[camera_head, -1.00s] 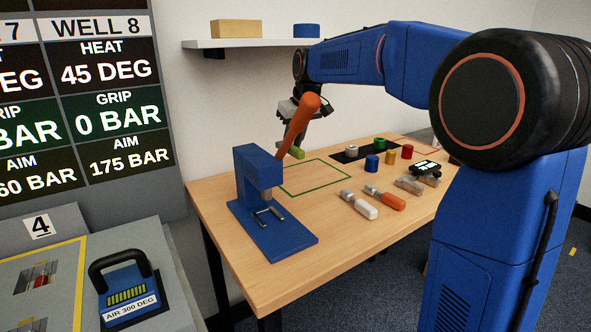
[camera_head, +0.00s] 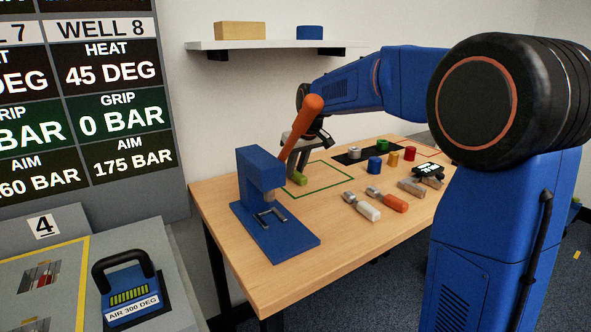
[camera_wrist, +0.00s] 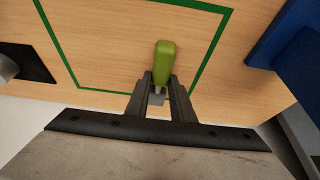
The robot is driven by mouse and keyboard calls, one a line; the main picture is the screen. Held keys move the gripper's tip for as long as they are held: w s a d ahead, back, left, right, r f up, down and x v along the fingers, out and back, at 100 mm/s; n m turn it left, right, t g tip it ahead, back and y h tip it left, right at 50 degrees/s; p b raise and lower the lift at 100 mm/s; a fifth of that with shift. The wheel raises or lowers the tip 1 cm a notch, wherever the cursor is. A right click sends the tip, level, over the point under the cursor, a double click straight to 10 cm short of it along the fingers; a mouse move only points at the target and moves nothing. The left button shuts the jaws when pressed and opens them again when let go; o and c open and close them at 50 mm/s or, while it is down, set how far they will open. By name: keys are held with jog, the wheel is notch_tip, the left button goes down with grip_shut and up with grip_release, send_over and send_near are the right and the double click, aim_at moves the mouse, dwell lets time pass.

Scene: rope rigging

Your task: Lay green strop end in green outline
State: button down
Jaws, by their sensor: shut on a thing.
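The green strop end (camera_head: 299,178) is a small green block held in my gripper (camera_head: 296,168), near the back-left corner of the green outline (camera_head: 340,189). In the wrist view the strop end (camera_wrist: 165,62) sticks out from between the two fingertips of my gripper (camera_wrist: 160,84), which are shut on it. It lies over the inside of the green outline (camera_wrist: 57,44), close to one side line. I cannot tell whether it touches the table.
A blue press-like stand (camera_head: 262,190) is close in front of my gripper. Hand tools (camera_head: 370,210) lie right of the outline. Coloured spools, including a blue one (camera_head: 375,164), and a black mat (camera_head: 350,157) are farther back. A shelf (camera_head: 280,45) hangs above.

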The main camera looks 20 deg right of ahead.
jog(key=shift+f, duration=0.1)
jog(key=c, duration=1.5)
grip_release()
jog(key=shift+c, duration=0.2)
jog(key=v, duration=1.2)
